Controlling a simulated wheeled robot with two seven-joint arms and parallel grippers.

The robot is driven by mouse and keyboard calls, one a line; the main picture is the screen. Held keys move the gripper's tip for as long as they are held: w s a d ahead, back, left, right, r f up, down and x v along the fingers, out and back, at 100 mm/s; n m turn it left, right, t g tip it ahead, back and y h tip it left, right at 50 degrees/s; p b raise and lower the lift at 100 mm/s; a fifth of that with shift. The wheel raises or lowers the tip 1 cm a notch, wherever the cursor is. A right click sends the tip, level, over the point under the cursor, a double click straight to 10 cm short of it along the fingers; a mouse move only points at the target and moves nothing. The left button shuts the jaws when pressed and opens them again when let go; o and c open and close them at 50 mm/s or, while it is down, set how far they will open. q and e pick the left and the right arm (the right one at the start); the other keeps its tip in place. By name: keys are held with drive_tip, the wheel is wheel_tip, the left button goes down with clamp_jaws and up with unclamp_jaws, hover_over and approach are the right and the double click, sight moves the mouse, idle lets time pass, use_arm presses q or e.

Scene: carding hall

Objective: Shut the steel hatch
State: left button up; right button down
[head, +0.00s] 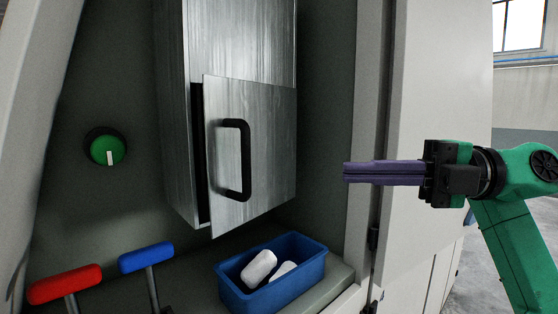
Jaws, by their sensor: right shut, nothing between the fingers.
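The steel hatch (270,130) is a brushed metal door with a black handle (245,160), low on the front of a tall steel box (240,45). It stands slightly ajar, with a dark gap along its left edge; its right edge sits by the box's right side. My right gripper (346,172) is to the right of the hatch, pointing left, with its purple fingers together and empty. It is apart from the hatch and handle. My left gripper is not in view.
A blue bin (300,279) with white rolls (259,267) sits on a ledge below the hatch. A red lever (65,284) and a blue lever (146,256) stand at lower left. A green knob (107,151) is on the left wall. A pale panel (430,100) stands behind my right gripper.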

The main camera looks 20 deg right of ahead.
use_arm(q)
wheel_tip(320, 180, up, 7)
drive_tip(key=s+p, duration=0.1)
drive_tip(key=p, duration=0.6)
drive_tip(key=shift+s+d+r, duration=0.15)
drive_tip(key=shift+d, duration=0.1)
use_arm(e)
drive_tip(key=w+d+x, duration=0.1)
drive_tip(key=w+x, duration=0.1)
drive_tip(key=x, duration=1)
drive_tip(key=shift+a+r, duration=0.1)
